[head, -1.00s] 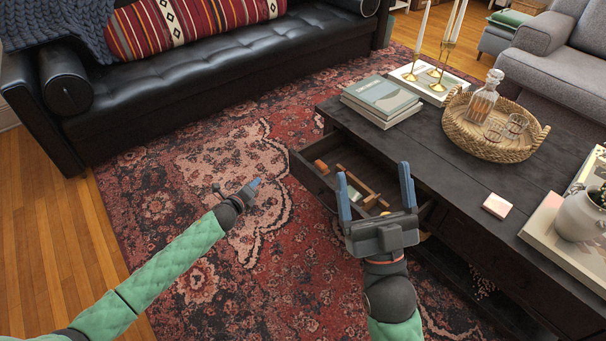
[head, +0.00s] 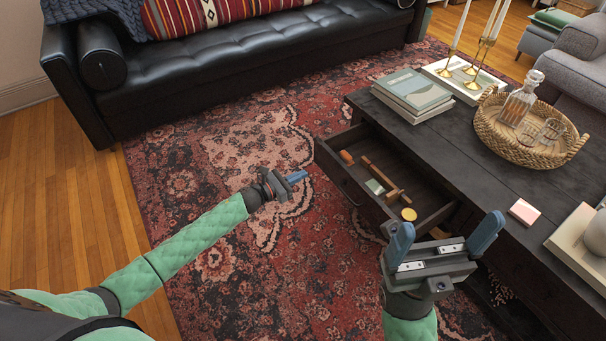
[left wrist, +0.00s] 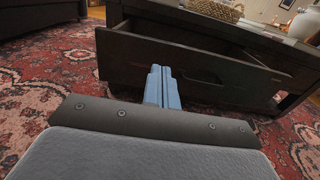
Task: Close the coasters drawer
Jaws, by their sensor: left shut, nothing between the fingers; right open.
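The open coasters drawer (head: 346,179) sticks out from the long side of the dark coffee table (head: 437,137). It holds an orange item, a wooden piece, a small greenish square and a round yellow item. In the left wrist view, the drawer's dark front (left wrist: 205,72) spans the picture behind the fingers. My left gripper (head: 299,177) is shut and empty, its blue fingertips pointing toward the drawer front from the left, apparently a little short of it. My right gripper (head: 444,240) is open and empty at the drawer's near right end, beside the table.
A black sofa (head: 240,57) stands behind. The patterned rug (head: 255,131) left of the drawer is clear.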

